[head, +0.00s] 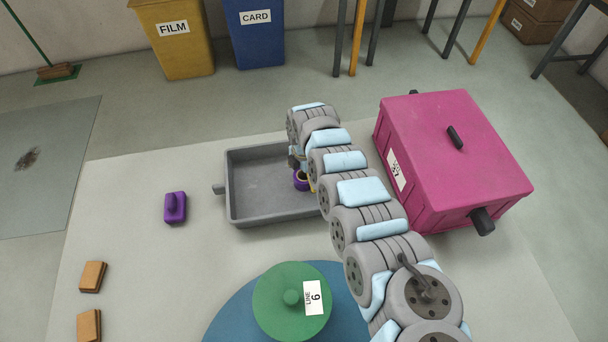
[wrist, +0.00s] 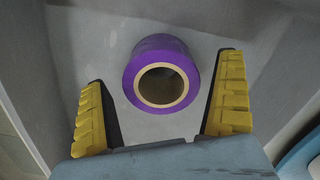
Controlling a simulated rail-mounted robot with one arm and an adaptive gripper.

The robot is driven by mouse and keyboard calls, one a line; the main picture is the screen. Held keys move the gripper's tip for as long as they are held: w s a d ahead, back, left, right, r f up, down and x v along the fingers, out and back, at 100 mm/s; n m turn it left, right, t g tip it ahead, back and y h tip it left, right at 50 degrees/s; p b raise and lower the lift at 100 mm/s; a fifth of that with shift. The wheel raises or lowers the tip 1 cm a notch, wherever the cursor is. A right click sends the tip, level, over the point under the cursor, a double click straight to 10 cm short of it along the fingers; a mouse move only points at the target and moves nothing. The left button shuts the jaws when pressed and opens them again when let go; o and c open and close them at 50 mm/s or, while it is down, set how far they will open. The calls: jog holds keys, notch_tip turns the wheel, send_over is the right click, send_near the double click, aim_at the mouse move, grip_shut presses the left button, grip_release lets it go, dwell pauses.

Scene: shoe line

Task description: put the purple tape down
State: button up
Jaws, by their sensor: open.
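The purple tape (head: 299,184) is a roll with a tan core, in the right part of the grey tray (head: 245,216). In the wrist view the purple tape (wrist: 136,76) rests with its hole facing the camera on the grey surface. My gripper (wrist: 165,75) is open, with one yellow-padded finger to each side of the tape and a gap showing on both sides. In the head view my arm hides most of the gripper and part of the tray's right end.
A magenta box (head: 465,170) with a lid stands right of the tray. A purple block-like object with a knob (head: 175,210) lies left of it. A green round lid (head: 275,312) marked LINE 6 is in front, on a blue disc (head: 225,328). Brown blocks (head: 92,277) lie front left.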

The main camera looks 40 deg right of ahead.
notch_tip(320, 180, up, 12)
jog(key=p, duration=0.5)
jog(key=shift+r, duration=0.15)
jog(key=shift+w, duration=0.1)
dwell(0.3)
